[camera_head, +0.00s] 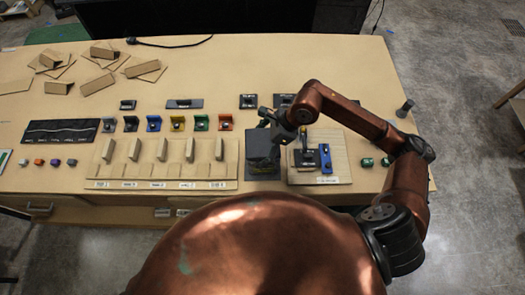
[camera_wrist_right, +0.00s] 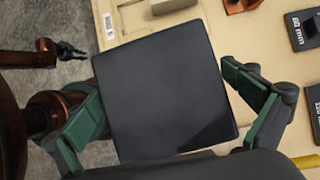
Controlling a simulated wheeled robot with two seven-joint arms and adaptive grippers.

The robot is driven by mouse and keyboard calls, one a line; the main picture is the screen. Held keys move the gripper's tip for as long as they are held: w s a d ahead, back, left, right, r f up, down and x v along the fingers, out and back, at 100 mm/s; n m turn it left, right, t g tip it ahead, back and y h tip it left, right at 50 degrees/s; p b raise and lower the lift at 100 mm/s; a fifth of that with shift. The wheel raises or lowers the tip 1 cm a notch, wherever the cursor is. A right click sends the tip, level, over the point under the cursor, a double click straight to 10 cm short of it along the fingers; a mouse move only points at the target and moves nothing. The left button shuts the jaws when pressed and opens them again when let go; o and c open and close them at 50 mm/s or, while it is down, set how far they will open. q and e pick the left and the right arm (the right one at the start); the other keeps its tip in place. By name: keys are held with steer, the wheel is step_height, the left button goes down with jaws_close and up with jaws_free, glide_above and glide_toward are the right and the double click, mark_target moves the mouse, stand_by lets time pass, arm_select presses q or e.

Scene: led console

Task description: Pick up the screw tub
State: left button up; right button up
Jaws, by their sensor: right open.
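A dark, square-topped box, which I take to be the screw tub (camera_head: 262,150), stands near the table's front edge, just right of the row of bins. In the right wrist view the dark square top (camera_wrist_right: 168,85) fills the middle. My right gripper (camera_head: 268,122) is over the tub's far side in the head view. In the wrist view its green fingers (camera_wrist_right: 165,100) are spread on either side of the tub, with no clear grip on it. The tub's contents and lower sides are hidden. A dark claw-like part at the left of the wrist view may be my left gripper (camera_wrist_right: 70,50).
A board with bins (camera_head: 160,184) stands left of the tub. A board with a blue part (camera_head: 325,157) lies close on the right. Coloured blocks sit behind the bins, and cardboard pieces (camera_head: 97,84) lie at the back left.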

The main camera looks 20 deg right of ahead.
steer(key=x, duration=0.3)
steer(key=shift+a+r, duration=0.15)
steer(key=shift+f+b, duration=0.35)
stand_by(0.6)
steer(key=shift+c, duration=0.3)
steer(key=shift+s+f, duration=0.1)
steer(key=shift+f, duration=0.05)
steer(key=c, duration=1.9)
